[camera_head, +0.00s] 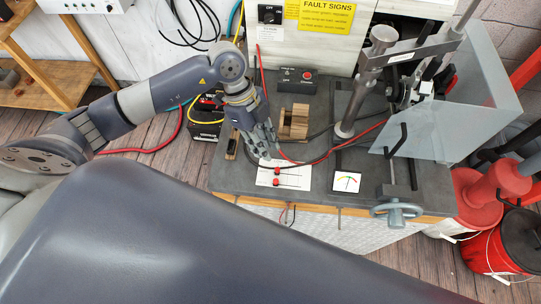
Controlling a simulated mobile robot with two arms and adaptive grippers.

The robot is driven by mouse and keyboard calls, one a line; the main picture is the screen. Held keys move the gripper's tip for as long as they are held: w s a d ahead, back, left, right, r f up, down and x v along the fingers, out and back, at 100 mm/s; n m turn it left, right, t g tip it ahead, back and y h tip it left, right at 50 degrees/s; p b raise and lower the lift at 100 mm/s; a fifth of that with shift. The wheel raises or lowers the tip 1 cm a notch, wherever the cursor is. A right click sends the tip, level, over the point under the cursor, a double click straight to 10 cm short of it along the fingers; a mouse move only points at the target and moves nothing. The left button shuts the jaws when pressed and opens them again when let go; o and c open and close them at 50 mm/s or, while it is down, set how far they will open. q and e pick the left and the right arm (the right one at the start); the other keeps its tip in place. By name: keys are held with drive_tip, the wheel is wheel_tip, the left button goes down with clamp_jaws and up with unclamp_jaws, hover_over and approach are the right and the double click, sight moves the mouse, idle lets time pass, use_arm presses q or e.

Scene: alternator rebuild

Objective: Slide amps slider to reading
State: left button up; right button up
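A white panel (297,178) with two dark slider slots and two red knobs lies on the front of the grey bench. The upper red knob (277,170) and the lower red knob (275,182) both sit near the left part of their slots. I cannot read which one is amps. A white gauge (347,182) with a coloured arc and a needle is to the right of the panel. My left gripper (263,152) points down just above the panel's upper left edge; its fingers look close together, but their gap is unclear. My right gripper is not in view.
A wooden block (294,121) and a box with a red button (308,77) stand behind the panel. A metal post (362,85), a clear shield (450,110) and a vise handle (397,211) are on the right. A red cable (345,143) crosses the bench behind the gauge.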

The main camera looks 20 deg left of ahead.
use_arm(q)
drive_tip(key=v, duration=0.5)
idle(0.5)
